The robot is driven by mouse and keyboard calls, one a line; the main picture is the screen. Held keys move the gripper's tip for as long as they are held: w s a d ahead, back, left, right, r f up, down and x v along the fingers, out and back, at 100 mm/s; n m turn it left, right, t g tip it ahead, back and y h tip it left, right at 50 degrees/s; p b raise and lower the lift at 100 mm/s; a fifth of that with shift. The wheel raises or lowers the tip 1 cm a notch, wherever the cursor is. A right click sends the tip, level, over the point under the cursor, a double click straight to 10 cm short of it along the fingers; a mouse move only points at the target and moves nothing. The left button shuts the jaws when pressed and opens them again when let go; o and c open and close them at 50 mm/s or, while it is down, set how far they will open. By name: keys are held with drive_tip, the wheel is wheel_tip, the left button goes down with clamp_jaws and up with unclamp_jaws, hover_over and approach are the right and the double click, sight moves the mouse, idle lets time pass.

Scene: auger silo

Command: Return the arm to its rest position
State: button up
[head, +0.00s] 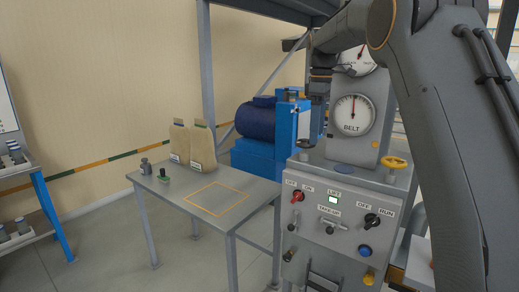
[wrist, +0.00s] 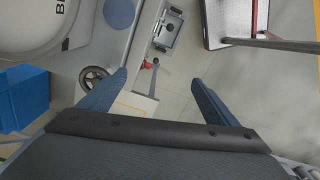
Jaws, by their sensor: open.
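My arm rises on the right side of the head view and bends over at the top, in front of the control panel (head: 340,216). My gripper (head: 312,140) hangs down from it at the left edge of the gauge column, partly hard to make out there. In the wrist view my gripper (wrist: 160,85) shows two blue-grey fingers spread apart with nothing between them. Below the fingers are part of a pale machine surface and the grey floor.
The panel carries a red switch (head: 298,196), a black knob (head: 372,220) and a blue button (head: 365,250). A grey table (head: 237,227) at left holds two paper bags (head: 202,147). A blue motor (head: 257,118) stands behind.

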drive_tip(key=s+f+m+b, duration=0.2)
drive_tip(key=s+f+m, duration=0.4)
drive_tip(key=s+f, duration=0.8)
drive_tip(key=s+d+f+m+t+b, duration=0.1)
drive_tip(key=s+f+m, duration=0.6)
drive_tip(key=s+f, duration=0.7)
drive_tip(key=s+b, duration=0.1)
drive_tip(key=s, duration=0.5)
drive_tip(key=shift+m, duration=0.3)
drive_tip(key=shift+d, duration=0.1)
